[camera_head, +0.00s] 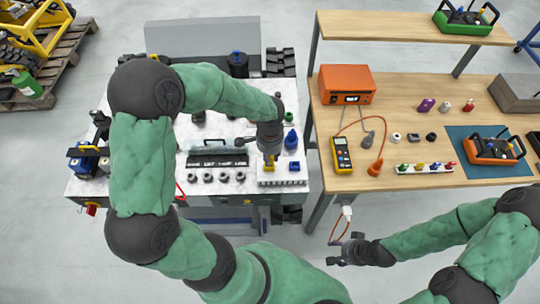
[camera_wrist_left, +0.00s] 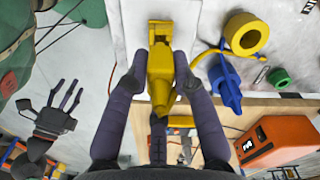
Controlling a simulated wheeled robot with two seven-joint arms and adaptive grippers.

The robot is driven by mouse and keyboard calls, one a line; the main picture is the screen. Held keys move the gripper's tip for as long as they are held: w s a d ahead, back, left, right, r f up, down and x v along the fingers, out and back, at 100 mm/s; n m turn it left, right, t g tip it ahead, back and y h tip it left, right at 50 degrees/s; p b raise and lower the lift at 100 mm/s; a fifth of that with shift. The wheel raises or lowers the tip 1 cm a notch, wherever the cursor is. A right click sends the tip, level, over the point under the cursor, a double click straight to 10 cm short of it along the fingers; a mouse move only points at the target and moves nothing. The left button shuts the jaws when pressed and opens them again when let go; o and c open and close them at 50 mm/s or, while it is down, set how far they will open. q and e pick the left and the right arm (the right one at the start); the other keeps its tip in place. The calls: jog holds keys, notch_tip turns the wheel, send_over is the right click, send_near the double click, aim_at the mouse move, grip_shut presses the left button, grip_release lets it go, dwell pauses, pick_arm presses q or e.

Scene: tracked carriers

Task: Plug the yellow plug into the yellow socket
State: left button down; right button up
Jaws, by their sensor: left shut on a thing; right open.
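My left gripper (camera_head: 267,150) is shut on the yellow plug (camera_wrist_left: 160,80), which lies between its two fingers in the left wrist view. In the head view the plug is mostly hidden under the gripper. The yellow socket (camera_wrist_left: 160,32) appears as a yellow frame just beyond the plug's front end in the wrist view. It sits on a white block (camera_head: 282,182) at the carrier's front edge. I cannot tell whether plug and socket touch. My right gripper (camera_head: 347,261) is open and empty, low in front of the wooden table; it also shows in the wrist view (camera_wrist_left: 68,95).
A blue socket (camera_head: 295,167) sits on the same block, right of the gripper. A blue plug (camera_head: 291,140) stands just behind. The wooden table (camera_head: 345,195) at right holds an orange box (camera_head: 347,85), a yellow meter (camera_head: 342,155) and a strip of coloured plugs (camera_head: 425,168).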

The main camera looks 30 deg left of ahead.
pick_arm(q)
jog(key=shift+f+b, duration=1)
jog(key=shift+f, duration=0.35)
dwell(1.4)
jog(key=c, duration=1)
grip_release()
jog(key=shift+o, duration=0.2)
jog(key=shift+r, duration=0.15)
notch_tip(320, 180, up, 12)
jog(key=shift+f, duration=0.1)
